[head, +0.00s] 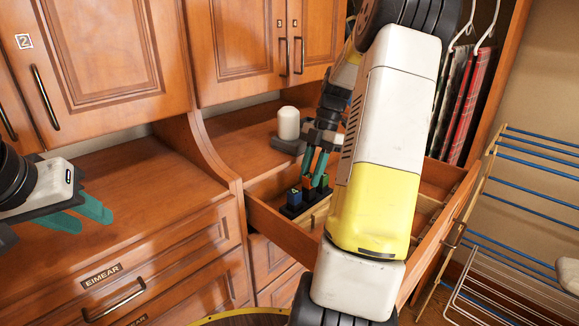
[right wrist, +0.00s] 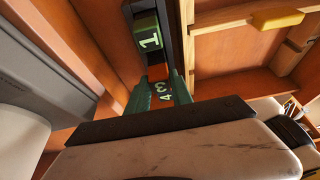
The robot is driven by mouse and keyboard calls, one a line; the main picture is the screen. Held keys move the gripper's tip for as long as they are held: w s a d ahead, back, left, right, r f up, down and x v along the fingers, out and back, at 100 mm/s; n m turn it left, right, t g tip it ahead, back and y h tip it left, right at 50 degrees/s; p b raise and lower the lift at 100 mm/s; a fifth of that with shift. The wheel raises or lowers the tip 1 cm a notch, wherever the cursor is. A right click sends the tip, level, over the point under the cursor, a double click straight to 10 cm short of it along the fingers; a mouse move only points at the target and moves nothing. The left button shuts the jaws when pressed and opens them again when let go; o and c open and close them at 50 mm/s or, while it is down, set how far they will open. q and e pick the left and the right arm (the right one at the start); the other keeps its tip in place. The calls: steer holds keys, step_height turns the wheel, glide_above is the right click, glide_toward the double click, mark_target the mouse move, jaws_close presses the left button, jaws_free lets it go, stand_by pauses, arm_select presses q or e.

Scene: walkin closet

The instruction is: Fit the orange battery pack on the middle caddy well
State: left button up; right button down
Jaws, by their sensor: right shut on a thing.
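My right gripper (head: 319,166) points down into the open drawer, its teal fingers shut on the orange battery pack (head: 307,183). The pack also shows between the fingertips in the right wrist view (right wrist: 159,89), partly covered by them. It is at the middle of the dark caddy (head: 288,212), between a blue pack (head: 293,197) and a green pack (head: 324,181). The green pack, marked 1, shows in the right wrist view (right wrist: 148,38). The orange pack's lower end is hidden, so I cannot tell whether it is seated. My left gripper (head: 86,214) is open and empty over the left counter.
The drawer (head: 265,222) has wooden dividers (right wrist: 235,17) and a yellow item (right wrist: 277,18) in another compartment. A white cylinder (head: 289,123) on a grey base stands on the counter behind. A drying rack (head: 520,210) stands at the right. My right arm hides much of the drawer.

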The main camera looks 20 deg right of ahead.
steer(key=shift+f, duration=0.55)
stand_by(0.4)
steer(key=shift+f, duration=0.4)
steer(key=c, duration=1.1)
jaws_free()
steer(key=shift+o, duration=0.2)
steer(key=v, duration=0.7)
steer(key=shift+d+r, duration=0.15)
steer(key=shift+r, duration=0.2)
